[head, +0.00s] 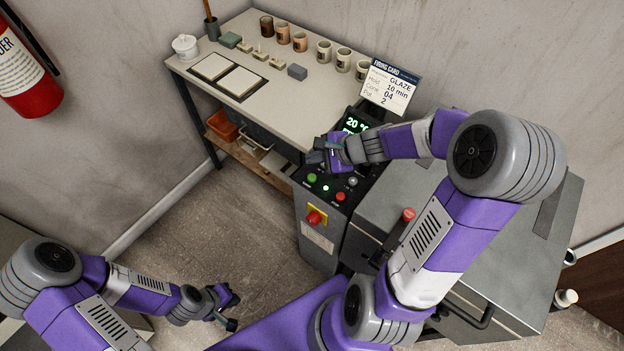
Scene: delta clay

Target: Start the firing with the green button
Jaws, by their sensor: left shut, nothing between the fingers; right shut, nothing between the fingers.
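The green button (312,178) sits at the upper left of the dark control panel (328,200) on the kiln's control box. My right gripper (318,153) is shut and empty, just above and beyond the green button in the picture; I cannot tell its exact height over the panel. A small green light (326,188), a grey knob (352,181) and a red button (340,197) are also on the panel. The display (356,123) reads 20 and is partly hidden by my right arm. My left gripper (233,312) is shut and empty, low over the floor at the lower left.
A red emergency stop (314,218) on a yellow plate is on the box's front. The grey kiln (410,205) with its handle stands right. A worktable (290,108) holds cups, tiles and a firing card (390,87). Open floor (215,230) lies left of the control box.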

